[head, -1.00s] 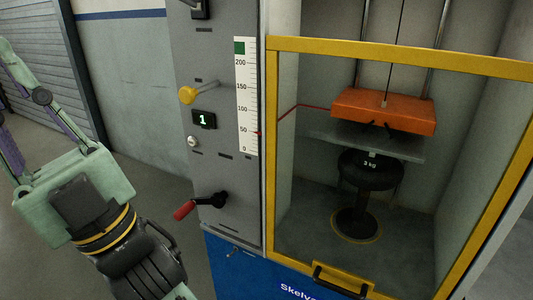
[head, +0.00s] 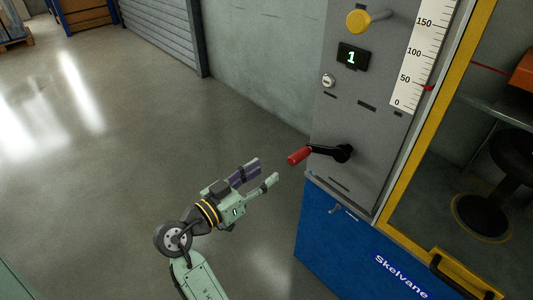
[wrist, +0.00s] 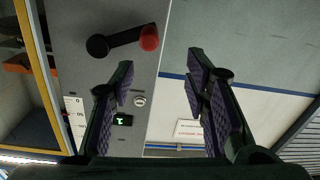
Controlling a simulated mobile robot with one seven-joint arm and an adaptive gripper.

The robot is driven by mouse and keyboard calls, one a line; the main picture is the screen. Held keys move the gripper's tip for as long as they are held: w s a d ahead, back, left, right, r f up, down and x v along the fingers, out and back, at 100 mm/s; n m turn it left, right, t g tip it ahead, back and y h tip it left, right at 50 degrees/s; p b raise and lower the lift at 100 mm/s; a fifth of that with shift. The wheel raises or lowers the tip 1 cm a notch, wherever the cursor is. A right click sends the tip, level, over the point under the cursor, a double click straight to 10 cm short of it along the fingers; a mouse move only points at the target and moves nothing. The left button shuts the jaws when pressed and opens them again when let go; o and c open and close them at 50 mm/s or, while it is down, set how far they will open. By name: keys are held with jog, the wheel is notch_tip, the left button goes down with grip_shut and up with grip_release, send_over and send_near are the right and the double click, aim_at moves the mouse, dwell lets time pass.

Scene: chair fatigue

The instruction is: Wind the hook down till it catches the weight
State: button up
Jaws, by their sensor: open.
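The crank's red handle (head: 298,156) sticks out at the left end of its black arm (head: 330,151) on the grey panel. It also shows in the wrist view (wrist: 149,37). My gripper (head: 264,173) is open and empty, just left of the handle and apart from it. In the wrist view the handle lies beyond the gap between the open fingers (wrist: 160,75). Only an edge of the orange block (head: 523,72) shows behind the yellow-framed door. A black rounded body (head: 515,152) stands below it on a round base. The hook and the weight's label are out of view.
On the panel are a yellow knob (head: 358,21), a display reading 1 (head: 351,57), a key lock (head: 328,80) and a white scale (head: 412,60) with a red pointer. A blue cabinet (head: 335,240) stands below. The floor left of my arm is clear.

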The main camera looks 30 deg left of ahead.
aim_at(290, 162)
jog(key=shift+m+h, duration=0.3)
jog(key=shift+h, duration=0.2)
jog(key=x, duration=0.3)
jog(key=p+x, duration=0.1)
jog(key=x, duration=0.3)
jog(key=d+f+p+x, duration=0.1)
jog(key=x, duration=0.2)
jog(key=shift+w+d+r, duration=0.1)
grip_shut()
